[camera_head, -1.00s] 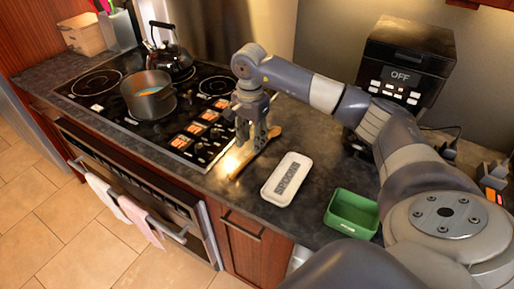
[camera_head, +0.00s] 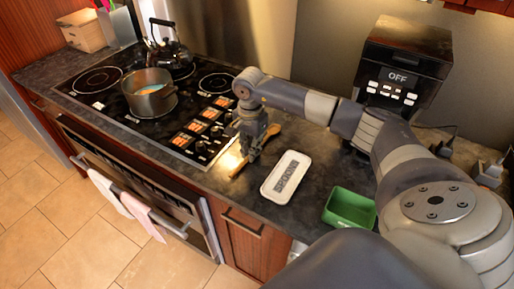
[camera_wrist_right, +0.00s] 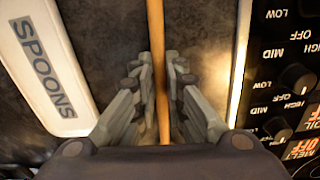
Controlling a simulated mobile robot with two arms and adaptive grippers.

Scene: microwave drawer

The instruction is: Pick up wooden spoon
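The wooden spoon (camera_head: 236,171) lies on the dark counter just right of the stove, running from the counter's front towards the back. In the right wrist view its handle (camera_wrist_right: 155,30) runs straight between my fingers. My right gripper (camera_head: 250,157) is down at the counter over the spoon; in the wrist view its fingers (camera_wrist_right: 159,85) have closed in on both sides of the handle, with hardly any gap. The fingers hide part of the spoon in the head view. My left gripper is not in view.
A white SPOONS rest (camera_head: 286,178) lies right of the spoon, and a green container (camera_head: 350,208) stands further right. The stove (camera_head: 150,105) with a pot (camera_head: 150,94) and a kettle (camera_head: 170,57) is at left. A black appliance (camera_head: 400,65) stands behind my right arm.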

